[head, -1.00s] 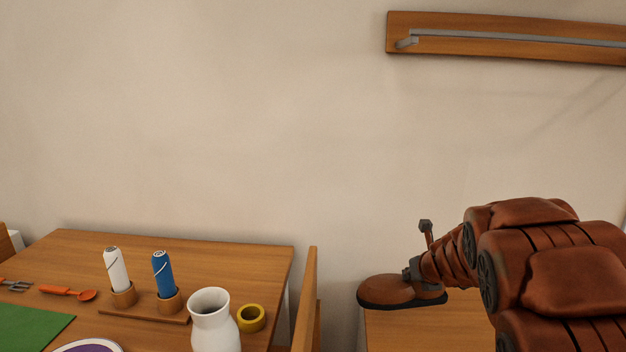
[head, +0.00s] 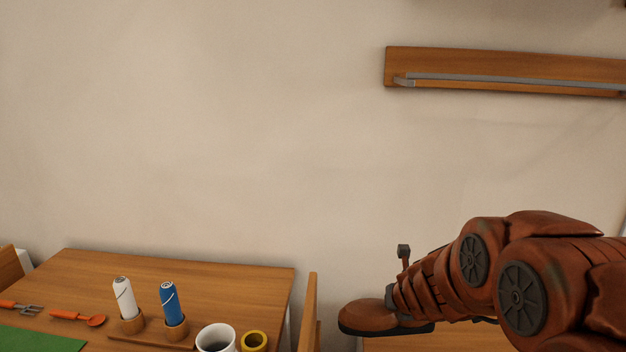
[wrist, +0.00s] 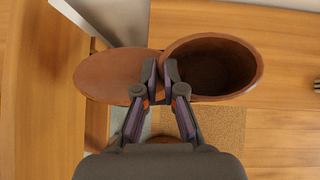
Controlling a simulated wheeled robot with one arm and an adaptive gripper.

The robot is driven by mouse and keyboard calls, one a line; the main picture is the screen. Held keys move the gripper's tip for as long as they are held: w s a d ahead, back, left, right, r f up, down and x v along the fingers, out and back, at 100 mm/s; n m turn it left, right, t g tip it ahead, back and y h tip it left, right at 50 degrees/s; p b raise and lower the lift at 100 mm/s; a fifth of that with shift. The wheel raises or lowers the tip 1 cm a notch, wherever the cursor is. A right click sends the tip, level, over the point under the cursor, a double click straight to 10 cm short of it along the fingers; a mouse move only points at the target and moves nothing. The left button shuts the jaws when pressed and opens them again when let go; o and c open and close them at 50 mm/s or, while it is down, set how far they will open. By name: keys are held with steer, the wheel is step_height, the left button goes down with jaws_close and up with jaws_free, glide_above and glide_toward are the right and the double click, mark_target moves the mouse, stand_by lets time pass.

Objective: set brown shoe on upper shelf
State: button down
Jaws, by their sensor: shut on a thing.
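The brown shoe (head: 368,318) has a dark sole and hangs in my gripper (head: 391,300) at the lower right of the head view, its toe to the left. In the wrist view the shoe's rounded toe (wrist: 112,76) is at left and its open collar (wrist: 212,66) at right. My gripper's fingers (wrist: 160,76) are shut on the shoe between them. A wooden top (head: 430,343) shows below and behind the shoe in the head view, partly hidden by my arm. I cannot tell which surface is the upper shelf.
A wooden wall rack with a grey rail (head: 500,82) is at upper right. An upright wooden panel (head: 309,312) stands between table and shoe.

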steer(key=r+p, duration=0.3)
steer(key=w+r+p, duration=0.1)
steer(key=r+p, duration=0.2)
steer(key=p, duration=0.1)
steer(key=r+p, duration=0.3)
steer(key=shift+w+p, duration=0.35)
steer(key=shift+w, duration=0.05)
steer(key=shift+w+r, duration=0.6)
steer(key=shift+r, duration=0.25)
steer(key=shift+s+f, duration=0.15)
steer(key=shift+f, duration=0.05)
steer(key=shift+s+a+f, duration=0.1)
steer(key=shift+s+f, duration=0.3)
steer(key=shift+f, duration=0.15)
stand_by(0.7)
